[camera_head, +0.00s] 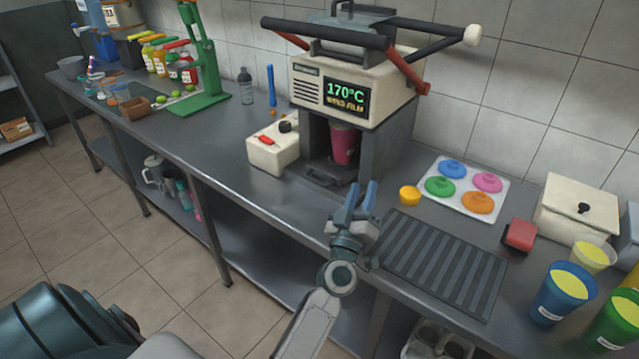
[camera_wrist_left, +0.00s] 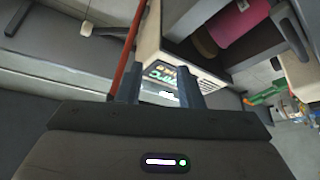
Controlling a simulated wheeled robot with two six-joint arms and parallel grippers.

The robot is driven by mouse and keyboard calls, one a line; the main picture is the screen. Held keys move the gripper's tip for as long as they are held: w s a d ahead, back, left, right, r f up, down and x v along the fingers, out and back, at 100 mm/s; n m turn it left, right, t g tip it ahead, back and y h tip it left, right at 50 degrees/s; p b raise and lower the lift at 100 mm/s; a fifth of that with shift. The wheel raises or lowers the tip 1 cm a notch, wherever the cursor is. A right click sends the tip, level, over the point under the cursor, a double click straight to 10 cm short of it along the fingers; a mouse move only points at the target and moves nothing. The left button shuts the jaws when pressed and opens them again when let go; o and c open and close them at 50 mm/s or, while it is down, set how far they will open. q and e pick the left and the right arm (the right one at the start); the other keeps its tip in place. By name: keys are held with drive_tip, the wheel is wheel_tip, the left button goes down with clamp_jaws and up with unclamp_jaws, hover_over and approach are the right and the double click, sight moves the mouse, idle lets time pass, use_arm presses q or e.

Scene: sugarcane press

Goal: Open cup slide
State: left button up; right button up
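The cup sealing machine (camera_head: 350,80) stands against the wall with its display reading 170°C. Its dark cup slide (camera_head: 328,176) is at the bottom of the bay, with the handle at its front edge. A pink cup (camera_head: 343,145) stands upright inside the bay; it also shows in the wrist view (camera_wrist_left: 236,20). My left gripper (camera_head: 360,192) is in front of the machine, to the right of and nearer than the slide handle, touching nothing that I can see. Its two fingers (camera_wrist_left: 158,85) are apart and empty. My right gripper is not in view.
A white box (camera_head: 272,150) stands left of the bay. On the right are a yellow cap (camera_head: 409,194), a white tray with coloured lids (camera_head: 458,207), a ribbed dark mat (camera_head: 440,262) and several filled cups. The counter in front of the slide is clear.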

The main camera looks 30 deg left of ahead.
use_arm(q)
drive_tip(key=w+a+n+g+y, duration=0.3)
drive_tip(key=a+n+g+y, duration=0.15)
drive_tip(key=n+y, duration=0.35)
drive_tip(key=n+g+y, duration=0.1)
drive_tip(key=n+g, duration=0.7)
drive_tip(key=g, duration=0.4)
approach(318, 182)
drive_tip(key=p+x, duration=0.1)
drive_tip(key=x, duration=0.8)
drive_tip(key=shift+w+a+f, duration=0.15)
drive_tip(key=shift+a+f, duration=0.05)
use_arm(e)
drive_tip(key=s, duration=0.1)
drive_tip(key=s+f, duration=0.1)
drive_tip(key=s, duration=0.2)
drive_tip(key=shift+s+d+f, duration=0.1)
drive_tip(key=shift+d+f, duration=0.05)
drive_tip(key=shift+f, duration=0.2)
use_arm(q)
drive_tip(key=shift+c, duration=0.3)
drive_tip(key=shift+r, duration=0.15)
clamp_jaws()
drive_tip(key=shift+p, duration=0.3)
